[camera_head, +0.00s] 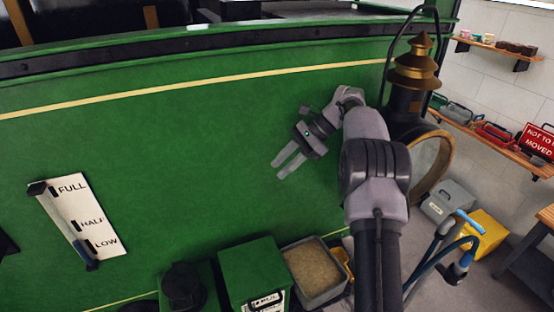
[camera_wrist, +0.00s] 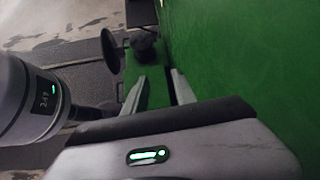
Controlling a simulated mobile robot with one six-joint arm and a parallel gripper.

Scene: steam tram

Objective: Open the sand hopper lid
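A green box (camera_head: 252,268) with a flat, closed-looking top stands at the bottom of the head view, against the green tram side. It has a black handle and a white label, partly cut off by the frame edge; I take it to be the sand hopper, but the label is not fully readable. My gripper (camera_head: 281,168) is open and empty, in front of the green panel and well above the box. In the wrist view my gripper (camera_wrist: 158,75) shows its two fingers apart beside the green wall, with nothing between them.
An open grey bin of sand (camera_head: 313,270) stands right of the box, and a black round fitting (camera_head: 183,286) left of it. A FULL/HALF/LOW gauge plate (camera_head: 85,215) is at left. A brass-topped lamp (camera_head: 415,75) and a blue-handled pump (camera_head: 455,240) are at right.

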